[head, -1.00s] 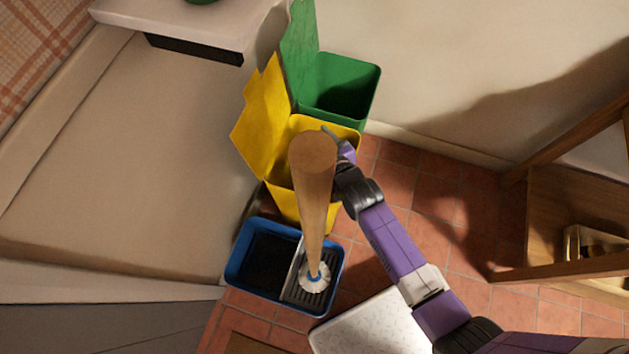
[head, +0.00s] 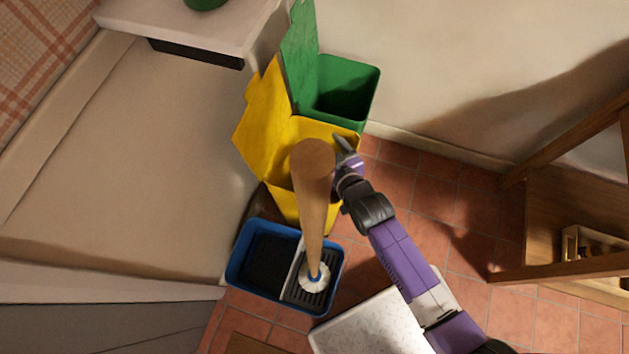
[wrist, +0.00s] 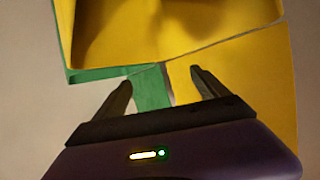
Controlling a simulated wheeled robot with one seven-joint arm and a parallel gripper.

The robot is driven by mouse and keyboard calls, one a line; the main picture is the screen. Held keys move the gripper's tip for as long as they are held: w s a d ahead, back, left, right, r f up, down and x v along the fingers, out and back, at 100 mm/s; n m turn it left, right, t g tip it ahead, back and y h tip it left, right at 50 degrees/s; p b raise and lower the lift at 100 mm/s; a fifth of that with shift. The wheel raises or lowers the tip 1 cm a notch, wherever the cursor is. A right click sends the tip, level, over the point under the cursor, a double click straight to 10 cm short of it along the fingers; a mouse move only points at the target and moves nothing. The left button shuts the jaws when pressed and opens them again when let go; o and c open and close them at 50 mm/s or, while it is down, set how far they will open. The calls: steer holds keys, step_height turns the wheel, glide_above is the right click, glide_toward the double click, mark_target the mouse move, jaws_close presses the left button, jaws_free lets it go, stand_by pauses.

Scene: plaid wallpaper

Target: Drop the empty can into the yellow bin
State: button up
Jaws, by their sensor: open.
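The yellow bin (head: 287,206) stands on the tiled floor with its yellow lid (head: 262,115) swung open. It also shows at the top of the wrist view (wrist: 175,22), with its inside in shadow. I see no can for certain in either view. Much of the bin's inside is hidden, so I cannot tell what lies in it.
A wooden mop handle (head: 314,205) stands in front of the yellow bin, in a blue bucket (head: 233,275). An open green bin (head: 352,115) stands behind. A white speckled surface (head: 368,330) is below my arm. Wooden shelving (head: 555,205) stands right; floor tiles between are clear.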

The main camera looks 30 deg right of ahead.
steer(key=shift+v, duration=1.85)
